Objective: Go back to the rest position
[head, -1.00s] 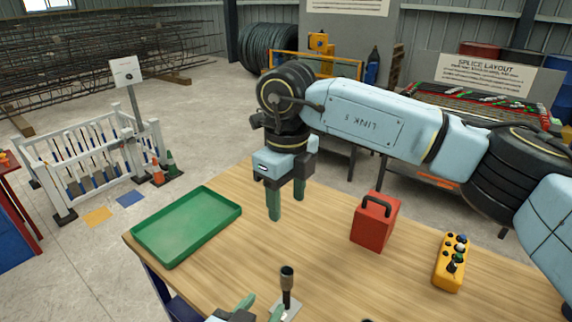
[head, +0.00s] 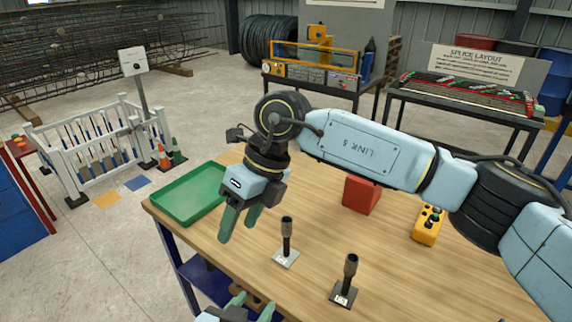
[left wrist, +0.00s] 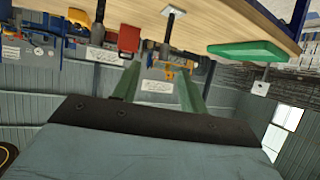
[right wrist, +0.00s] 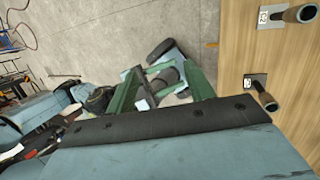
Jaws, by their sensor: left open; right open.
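My right gripper (head: 241,222) is the upper one in the head view. It is open and empty above the wooden table (head: 318,272), between the green tray and the dark posts, with its fingers tilted down. My left gripper (head: 256,310) is at the bottom edge of the head view, mostly cut off, near the table's front edge. It is open. In the left wrist view its green fingers (left wrist: 157,92) stand apart with nothing between them. In the right wrist view the right fingers (right wrist: 162,88) are apart, with part of my left arm visible beyond them.
A green tray (head: 188,197), a red box (head: 361,196) partly behind my right arm, and a yellow control box (head: 428,228) are on the table. Two dark posts stand on small plates, one silver-plated (head: 286,238), one black-plated (head: 350,275). A white fence (head: 95,155) stands left on open floor.

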